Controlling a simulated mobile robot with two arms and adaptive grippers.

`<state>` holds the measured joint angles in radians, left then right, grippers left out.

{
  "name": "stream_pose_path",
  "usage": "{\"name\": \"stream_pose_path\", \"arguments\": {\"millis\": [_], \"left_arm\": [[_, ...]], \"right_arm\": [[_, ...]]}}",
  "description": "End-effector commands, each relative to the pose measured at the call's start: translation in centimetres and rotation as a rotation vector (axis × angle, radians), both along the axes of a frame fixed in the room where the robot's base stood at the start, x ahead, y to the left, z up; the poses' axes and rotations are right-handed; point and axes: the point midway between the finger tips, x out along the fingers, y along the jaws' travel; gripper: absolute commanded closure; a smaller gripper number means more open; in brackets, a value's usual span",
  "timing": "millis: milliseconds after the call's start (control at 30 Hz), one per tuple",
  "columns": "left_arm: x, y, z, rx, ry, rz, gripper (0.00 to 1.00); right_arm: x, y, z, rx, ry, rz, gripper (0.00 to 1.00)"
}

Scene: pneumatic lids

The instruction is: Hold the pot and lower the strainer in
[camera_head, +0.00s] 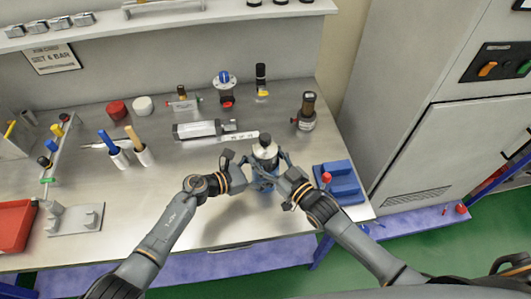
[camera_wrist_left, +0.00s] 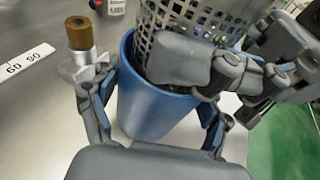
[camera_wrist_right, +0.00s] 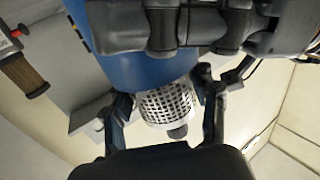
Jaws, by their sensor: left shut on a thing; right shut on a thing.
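The blue pot (camera_wrist_left: 150,108) stands between the fingers of my left gripper (camera_wrist_left: 157,122), which is shut on it. The perforated metal strainer (camera_wrist_left: 200,22) is at the pot's mouth in the left wrist view, with its lower part hidden behind the pot's rim and a grey finger. My right gripper (camera_wrist_right: 166,103) is shut on the strainer, whose perforated body shows in the right wrist view (camera_wrist_right: 160,106) beside the blue pot (camera_wrist_right: 140,68). In the head view my left gripper (camera_head: 254,178) and right gripper (camera_head: 279,168) meet around them near the bench's front.
A blue block holder (camera_head: 340,183) stands close to my right arm. A dark-topped fitting (camera_head: 305,112) is behind it. A grey cylinder (camera_head: 197,130) and a white scale strip (camera_head: 243,136) lie behind the grippers.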

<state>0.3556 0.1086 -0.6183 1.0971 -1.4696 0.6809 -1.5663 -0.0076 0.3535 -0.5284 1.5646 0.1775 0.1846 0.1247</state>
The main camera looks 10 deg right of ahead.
Motion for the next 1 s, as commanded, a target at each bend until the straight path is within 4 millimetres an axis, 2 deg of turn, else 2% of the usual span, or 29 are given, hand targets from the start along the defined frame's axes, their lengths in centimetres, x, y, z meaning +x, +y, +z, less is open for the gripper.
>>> {"name": "stream_pose_path", "arguments": {"millis": [33,333,367,467,500,833,1000], "left_arm": [[-0.5,0.2,-0.9,0.012,0.011,-0.003,0.5],[-0.5,0.2,-0.9,0.012,0.011,-0.003,0.5],[-0.5,0.2,-0.9,0.012,0.011,-0.003,0.5],[-0.5,0.2,-0.9,0.012,0.011,-0.003,0.5],[-0.5,0.2,-0.9,0.012,0.011,-0.003,0.5],[-0.4,0.2,-0.9,0.011,0.011,-0.003,0.5],[-0.4,0.2,-0.9,0.011,0.011,-0.003,0.5]], "right_arm": [[0.0,0.0,-0.2,0.0,-0.001,0.0,0.74],[0.0,0.0,-1.4,0.001,-0.002,0.0,0.74],[0.0,0.0,-1.4,0.001,-0.003,0.0,0.37],[0.0,0.0,-1.4,0.001,-0.002,0.0,0.17],[0.0,0.0,-1.4,0.0,-0.001,0.0,0.15],[-0.1,-0.1,-1.4,0.0,0.001,0.0,0.15],[-1.7,-0.9,-1.6,-0.001,0.003,0.001,0.15]]}}
